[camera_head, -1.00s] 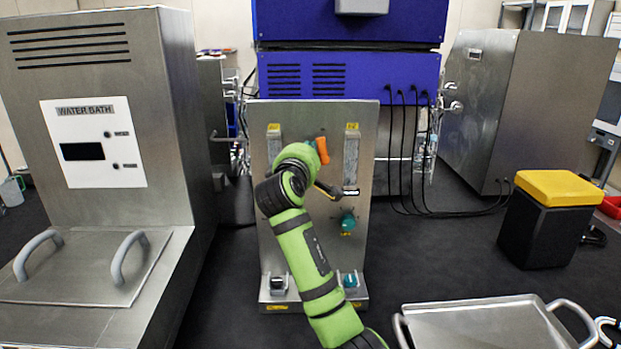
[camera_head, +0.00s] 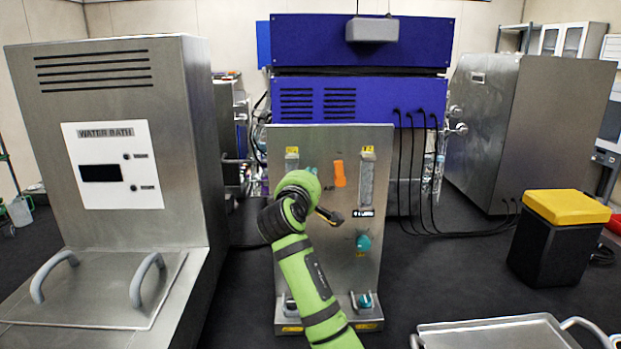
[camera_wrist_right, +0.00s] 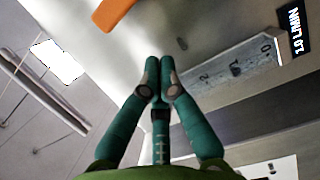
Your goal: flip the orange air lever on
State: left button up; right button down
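The orange air lever (camera_head: 339,173) is on the upper middle of the metal panel (camera_head: 345,270) and stands about upright in the head view. In the right wrist view part of the orange lever (camera_wrist_right: 113,12) shows at the top edge. My right gripper (camera_wrist_right: 160,62) has its teal fingers together with nothing between them. In the head view its teal fingertips (camera_head: 311,170) show just left of the lever, apart from it in the picture; my green wrist hides most of the gripper. My left gripper is out of view.
Two flow meters, left (camera_head: 292,160) and right (camera_head: 366,180), flank the lever. A teal knob (camera_head: 363,243) sits lower on the panel. The water bath (camera_head: 120,150) stands at left. A yellow-topped bin (camera_head: 560,235) and a metal tray (camera_head: 495,335) are at right.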

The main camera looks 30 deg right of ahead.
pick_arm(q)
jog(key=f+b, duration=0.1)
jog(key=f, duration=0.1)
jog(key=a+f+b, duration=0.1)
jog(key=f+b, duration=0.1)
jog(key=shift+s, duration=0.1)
pick_arm(e)
jog(key=v, duration=0.9)
jog(key=shift+s+a+f, duration=0.15)
jog(key=shift+s+a, duration=0.05)
jog(key=shift+s, duration=0.05)
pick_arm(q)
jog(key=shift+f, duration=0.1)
